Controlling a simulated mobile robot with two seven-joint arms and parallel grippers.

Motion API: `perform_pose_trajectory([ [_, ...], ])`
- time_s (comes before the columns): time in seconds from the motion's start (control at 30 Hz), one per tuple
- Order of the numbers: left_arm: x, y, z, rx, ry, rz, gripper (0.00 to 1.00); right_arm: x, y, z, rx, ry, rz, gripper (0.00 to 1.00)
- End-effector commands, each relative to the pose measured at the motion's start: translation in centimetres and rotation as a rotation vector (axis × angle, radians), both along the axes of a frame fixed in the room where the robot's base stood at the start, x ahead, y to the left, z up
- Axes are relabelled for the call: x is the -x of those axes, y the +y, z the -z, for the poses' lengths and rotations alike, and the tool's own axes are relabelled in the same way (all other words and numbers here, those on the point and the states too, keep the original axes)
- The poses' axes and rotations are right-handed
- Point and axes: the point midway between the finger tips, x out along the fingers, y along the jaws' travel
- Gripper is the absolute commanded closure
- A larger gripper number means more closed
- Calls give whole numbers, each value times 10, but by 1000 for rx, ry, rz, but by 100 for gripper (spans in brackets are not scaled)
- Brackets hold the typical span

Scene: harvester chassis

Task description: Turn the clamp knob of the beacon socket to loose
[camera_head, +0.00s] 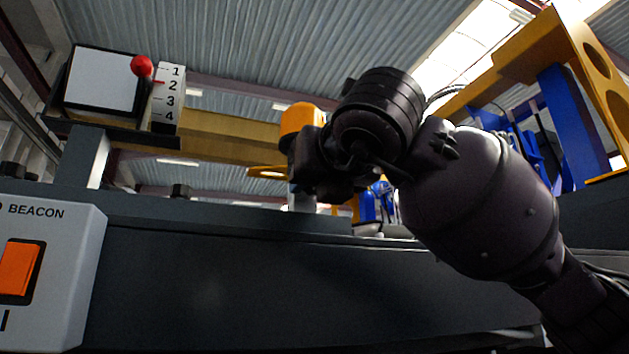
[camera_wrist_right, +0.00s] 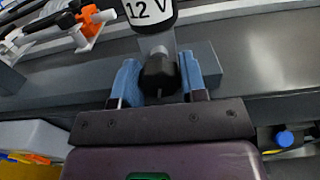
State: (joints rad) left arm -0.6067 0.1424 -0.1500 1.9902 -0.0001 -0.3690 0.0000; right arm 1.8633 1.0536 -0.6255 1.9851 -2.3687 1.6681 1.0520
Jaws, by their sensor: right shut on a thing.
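In the right wrist view a dark clamp knob (camera_wrist_right: 158,76) sits between the two blue fingers of my right gripper (camera_wrist_right: 159,72), which is shut on it. Just beyond it stands a grey post with a dark socket labelled "12 V" (camera_wrist_right: 149,12). In the head view my right gripper (camera_head: 318,165) reaches in from the right and hides the knob and most of the socket. An orange cap (camera_head: 302,117) shows just above it. My left gripper is not in view.
A grey BEACON panel (camera_head: 70,255) with an orange rocker switch (camera_head: 18,270) is at the left. Above it stand a white plate (camera_head: 100,80), a red ball lever (camera_head: 142,66) and a 1-to-4 scale (camera_head: 167,95). A yellow frame (camera_head: 535,50) is at the upper right.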

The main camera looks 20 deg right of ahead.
Motion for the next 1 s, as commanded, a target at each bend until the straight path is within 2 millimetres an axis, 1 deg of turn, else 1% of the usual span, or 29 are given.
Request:
perform_pose_trajectory([
  [0.57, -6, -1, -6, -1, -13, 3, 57, 1, 1, -1, 548, -22, -1, 85],
  [1.0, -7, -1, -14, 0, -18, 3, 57, 1, 1, -1, 965, -35, -1, 85],
])
